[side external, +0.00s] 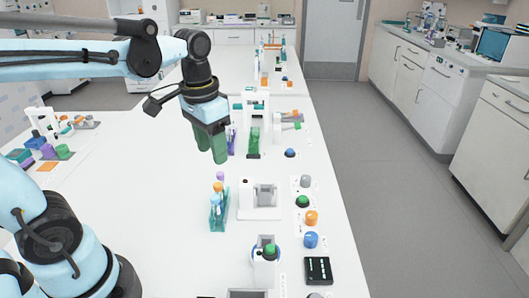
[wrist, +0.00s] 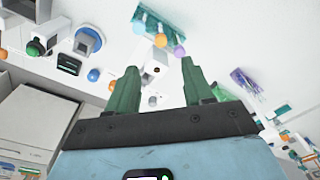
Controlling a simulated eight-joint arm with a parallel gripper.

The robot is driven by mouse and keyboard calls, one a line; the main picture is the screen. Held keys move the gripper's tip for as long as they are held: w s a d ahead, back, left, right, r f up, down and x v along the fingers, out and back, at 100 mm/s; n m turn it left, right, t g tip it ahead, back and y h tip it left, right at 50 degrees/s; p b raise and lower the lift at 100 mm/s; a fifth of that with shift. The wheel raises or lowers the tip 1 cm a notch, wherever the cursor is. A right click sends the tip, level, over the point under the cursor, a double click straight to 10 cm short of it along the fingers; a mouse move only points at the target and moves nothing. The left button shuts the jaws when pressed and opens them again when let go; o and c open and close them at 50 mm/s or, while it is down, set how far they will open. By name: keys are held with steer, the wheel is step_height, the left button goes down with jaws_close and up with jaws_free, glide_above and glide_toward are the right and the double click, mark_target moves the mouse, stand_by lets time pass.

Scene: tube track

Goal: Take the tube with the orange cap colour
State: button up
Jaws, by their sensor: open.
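A teal rack (side external: 218,222) stands on the white table below my gripper and toward the camera. It holds a row of tubes with a blue cap (side external: 214,201), an orange cap (side external: 218,187) and a purple cap (side external: 220,176). In the wrist view the orange cap (wrist: 160,40) lies between the blue cap (wrist: 138,28) and the purple cap (wrist: 179,51), beyond the fingertips. My gripper (side external: 212,156) has green fingers; it is open, empty and above the table, apart from the rack.
A white device (side external: 259,212) stands just right of the rack. Several coloured knobs, including an orange knob (side external: 311,217), and a black box (side external: 318,270) line the right edge. A green rack (side external: 253,143) stands farther back. The table left of the teal rack is clear.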

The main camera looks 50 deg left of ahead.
mark_target(217, 184)
steer(key=shift+g, duration=0.4)
steer(key=shift+w+a+f, duration=0.1)
steer(key=shift+w+f, duration=0.05)
steer(key=shift+f, duration=2.8)
steer(key=shift+w+a+f, duration=0.1)
steer(key=shift+w+f, duration=0.05)
steer(key=shift+f, duration=2.75)
steer(key=shift+c, duration=0.3)
steer(key=c, duration=0.8)
